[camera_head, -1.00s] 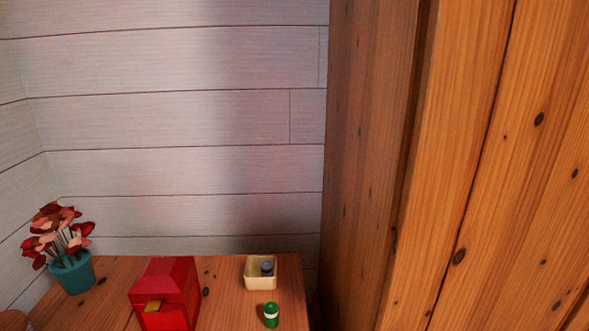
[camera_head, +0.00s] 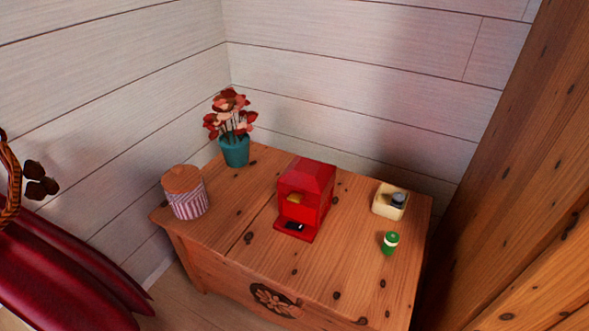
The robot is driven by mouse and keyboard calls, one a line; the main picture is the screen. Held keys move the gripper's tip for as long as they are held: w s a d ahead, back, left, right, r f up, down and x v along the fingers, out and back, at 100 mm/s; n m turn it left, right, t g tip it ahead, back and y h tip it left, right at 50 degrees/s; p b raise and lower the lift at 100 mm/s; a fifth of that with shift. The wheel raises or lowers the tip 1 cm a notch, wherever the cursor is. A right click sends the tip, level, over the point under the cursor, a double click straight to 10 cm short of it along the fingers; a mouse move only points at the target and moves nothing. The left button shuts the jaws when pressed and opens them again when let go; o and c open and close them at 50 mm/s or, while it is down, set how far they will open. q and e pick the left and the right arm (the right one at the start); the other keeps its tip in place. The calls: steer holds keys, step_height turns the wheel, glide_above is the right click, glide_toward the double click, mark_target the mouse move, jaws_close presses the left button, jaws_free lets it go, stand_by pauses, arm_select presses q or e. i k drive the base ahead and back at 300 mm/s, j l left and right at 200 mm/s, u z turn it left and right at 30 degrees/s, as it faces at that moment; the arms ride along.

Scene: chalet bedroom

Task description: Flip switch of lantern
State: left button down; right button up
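A red house-shaped lantern (camera_head: 312,186) with a slanted roof stands upright in the middle of a wooden chest. Its open front shows a yellow piece (camera_head: 295,198) inside. A small black part with a light mark, possibly the switch (camera_head: 294,226), sits on the lantern's low front ledge. I cannot tell which way it is set. Neither of my grippers shows in the head view.
The wooden chest (camera_head: 345,270) stands in the wall corner. On it are a flower pot (camera_head: 235,150), a striped jar (camera_head: 187,199), a cream box (camera_head: 384,207) holding a grey item, and a green-and-white bottle (camera_head: 390,243). Dark red fabric (camera_head: 60,270) lies at left; a wooden panel (camera_head: 510,180) rises at right.

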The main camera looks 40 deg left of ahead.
mark_target(290, 226)
steer(key=u, duration=0.95)
